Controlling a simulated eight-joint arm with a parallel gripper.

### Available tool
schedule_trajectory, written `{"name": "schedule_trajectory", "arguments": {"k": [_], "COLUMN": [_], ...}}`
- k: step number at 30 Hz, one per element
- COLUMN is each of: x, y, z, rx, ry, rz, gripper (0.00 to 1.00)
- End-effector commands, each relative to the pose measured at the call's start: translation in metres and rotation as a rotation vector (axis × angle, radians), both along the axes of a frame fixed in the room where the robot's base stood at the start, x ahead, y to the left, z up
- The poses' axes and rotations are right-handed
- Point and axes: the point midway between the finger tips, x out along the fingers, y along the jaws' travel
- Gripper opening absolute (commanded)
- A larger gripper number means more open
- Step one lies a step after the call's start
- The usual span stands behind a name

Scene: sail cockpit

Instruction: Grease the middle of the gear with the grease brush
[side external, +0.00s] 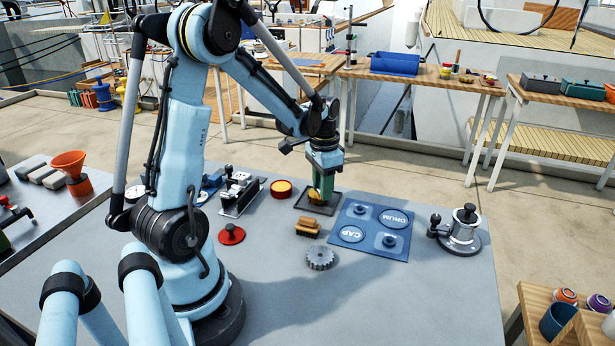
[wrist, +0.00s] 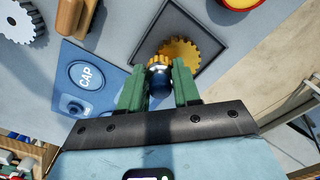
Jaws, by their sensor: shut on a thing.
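A gold toothed gear (wrist: 184,50) lies in a dark-rimmed square tray (wrist: 203,27); in the side view the tray (side external: 304,204) lies on the grey bench. My gripper (side external: 320,196) points down over this tray. In the wrist view its green fingers (wrist: 158,82) are shut on the grease brush (wrist: 159,79), with a dark blue handle, a silvery band and yellowish bristles. The bristle end overlaps the gear's left edge in view; I cannot tell whether they touch. A second, grey gear (side external: 320,258) lies on the bench nearer the camera.
A wooden scrubbing brush (side external: 308,227) lies near the tray. A blue mat (side external: 372,229) marked CAP and DRUM lies to its right, with a metal winch (side external: 463,235) beyond. A red-and-yellow round tin (side external: 281,189) and a red knobbed disc (side external: 231,235) stand left.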

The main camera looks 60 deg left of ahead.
Motion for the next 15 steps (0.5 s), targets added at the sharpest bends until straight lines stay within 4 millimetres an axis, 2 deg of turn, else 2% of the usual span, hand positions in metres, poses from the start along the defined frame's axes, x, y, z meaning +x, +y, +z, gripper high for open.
{"name": "schedule_trajectory", "arguments": {"k": [15], "x": [0.002], "y": [0.048], "z": [-0.002], "rx": [0.000], "ry": [0.000], "rz": [0.002], "gripper": [0.08]}}
